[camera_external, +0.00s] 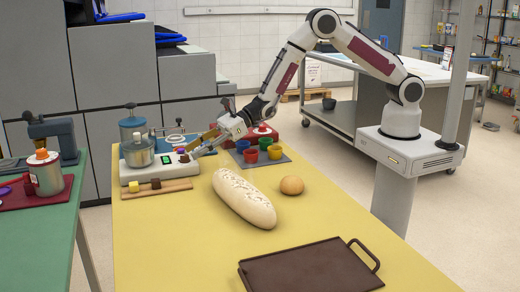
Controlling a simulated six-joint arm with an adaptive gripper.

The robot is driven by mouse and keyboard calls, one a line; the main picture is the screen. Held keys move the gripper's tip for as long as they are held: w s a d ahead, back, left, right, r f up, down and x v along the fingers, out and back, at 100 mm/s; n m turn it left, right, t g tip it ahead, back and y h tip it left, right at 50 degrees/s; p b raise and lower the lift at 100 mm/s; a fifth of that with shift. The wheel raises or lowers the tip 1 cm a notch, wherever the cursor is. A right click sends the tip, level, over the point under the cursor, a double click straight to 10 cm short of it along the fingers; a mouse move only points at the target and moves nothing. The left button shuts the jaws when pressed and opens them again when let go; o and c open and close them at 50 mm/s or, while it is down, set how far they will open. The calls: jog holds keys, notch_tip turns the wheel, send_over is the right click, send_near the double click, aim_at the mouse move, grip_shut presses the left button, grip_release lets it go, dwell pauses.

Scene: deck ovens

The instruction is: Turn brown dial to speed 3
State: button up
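A pale control box (143,176) sits at the far left of the yellow table, with small coloured knobs and a lit display on top. A small dark brown dial (184,158) shows near the box's right end. My gripper (193,150) reaches down from the right, its fingertips at or just above this dial. I cannot tell whether the fingers touch it, nor whether they are open or shut. The dial's marks and its setting are too small to read.
A metal pot (138,153) stands on the box. A wooden strip with small blocks (157,189) lies in front. Coloured cups (264,144) stand on a grey mat behind. A loaf (243,198), a bun (291,185) and a brown tray (310,269) lie nearer; the table's left front is clear.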

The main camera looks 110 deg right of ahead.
aim_at(185, 158)
jog(key=v, duration=0.9)
dwell(0.5)
jog(key=shift+y, duration=0.3)
jog(key=shift+d+x, duration=0.15)
jog(key=shift+x, duration=0.9)
jog(key=shift+d+x, duration=0.2)
jog(key=shift+x, duration=0.85)
jog(key=shift+w, duration=0.15)
jog(key=shift+x, duration=3.8)
jog(key=shift+a+f, duration=0.1)
jog(key=c, duration=1.1)
